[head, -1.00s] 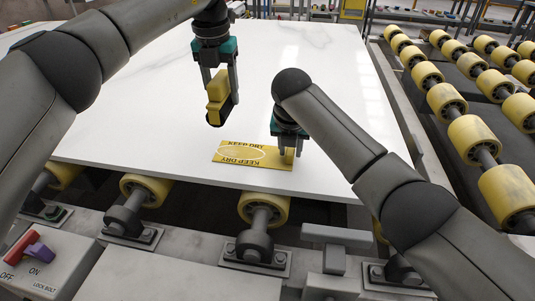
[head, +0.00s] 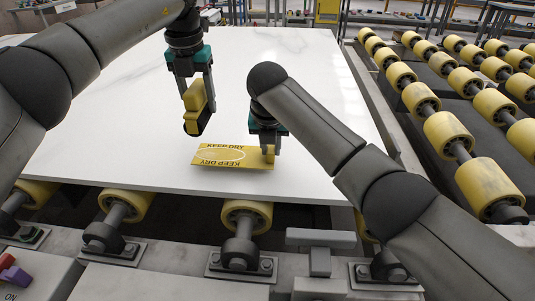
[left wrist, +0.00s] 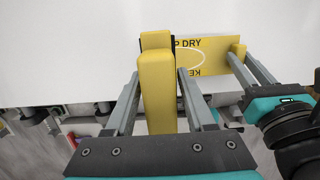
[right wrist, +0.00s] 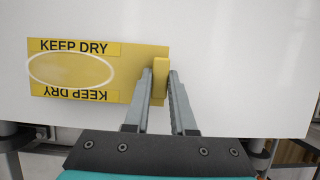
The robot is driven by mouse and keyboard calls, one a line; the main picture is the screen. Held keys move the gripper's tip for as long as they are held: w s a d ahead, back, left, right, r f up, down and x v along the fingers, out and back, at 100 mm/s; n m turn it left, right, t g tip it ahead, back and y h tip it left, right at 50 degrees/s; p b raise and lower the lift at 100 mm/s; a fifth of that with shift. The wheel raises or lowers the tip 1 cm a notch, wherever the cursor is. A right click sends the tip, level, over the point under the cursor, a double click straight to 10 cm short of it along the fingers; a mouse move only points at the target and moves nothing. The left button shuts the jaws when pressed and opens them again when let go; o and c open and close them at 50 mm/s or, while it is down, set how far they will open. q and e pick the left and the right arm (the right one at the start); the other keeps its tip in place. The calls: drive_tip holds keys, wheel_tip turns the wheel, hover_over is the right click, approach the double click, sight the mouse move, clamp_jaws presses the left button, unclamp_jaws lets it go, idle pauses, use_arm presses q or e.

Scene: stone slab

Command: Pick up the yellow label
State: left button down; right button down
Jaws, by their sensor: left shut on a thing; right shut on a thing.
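The yellow label (head: 218,155) carries two "KEEP DRY" prints and a pale oval, also clear in the right wrist view (right wrist: 72,70). It lies over the white slab near its front edge; I cannot tell whether it touches the slab all over. My right gripper (head: 267,153) is shut on a yellow tab (right wrist: 160,75) at the label's right end. My left gripper (head: 196,95) is shut on a yellow block-like tool (left wrist: 156,90) with a black side, held above the slab left of and behind the label in the head view. The fingers partly hide both held things.
The white slab (head: 110,130) is mostly bare. Yellow rollers on brackets (head: 247,213) run along its front edge, and a roller conveyor (head: 450,133) stands at right. A panel with a red and purple switch (head: 12,272) is at lower left.

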drive_tip(key=s+r, duration=0.1)
drive_tip(key=s, duration=1.7)
drive_tip(key=shift+w+f, duration=0.4)
drive_tip(key=shift+w, duration=2.45)
drive_tip(key=shift+w+f, duration=0.4)
drive_tip(key=shift+w, duration=2.45)
drive_tip(key=shift+w+f, duration=0.4)
drive_tip(key=shift+w, duration=2.45)
drive_tip(key=shift+f, duration=0.45)
drive_tip(key=shift+c, duration=0.2)
unclamp_jaws()
clamp_jaws()
